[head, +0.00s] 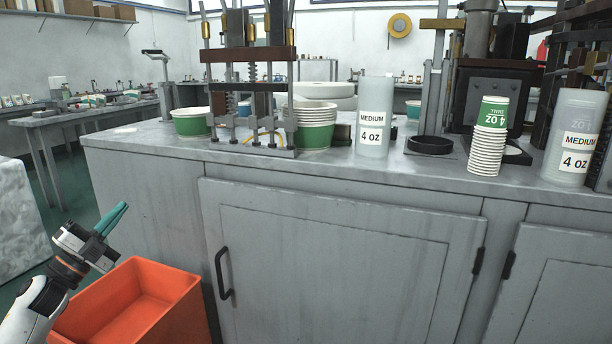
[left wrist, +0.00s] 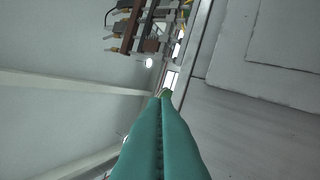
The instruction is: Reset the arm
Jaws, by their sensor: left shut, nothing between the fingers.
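My left gripper (head: 112,219) is at the lower left of the head view, beside the grey cabinet and above the back left part of an orange bin (head: 185,290). Its green fingers are together, with nothing between them. In the left wrist view the fingers (left wrist: 162,98) lie side by side and point past the counter's edge. My right gripper does not show in either view.
The grey counter (head: 400,178) bears a forming machine (head: 245,55), green-and-white cups (head: 316,128), a stack of small cups (head: 488,145) and clear "MEDIUM 4 oz" containers (head: 374,100). A cabinet door (head: 335,260) with a black handle faces me. A side table (head: 85,112) stands back left.

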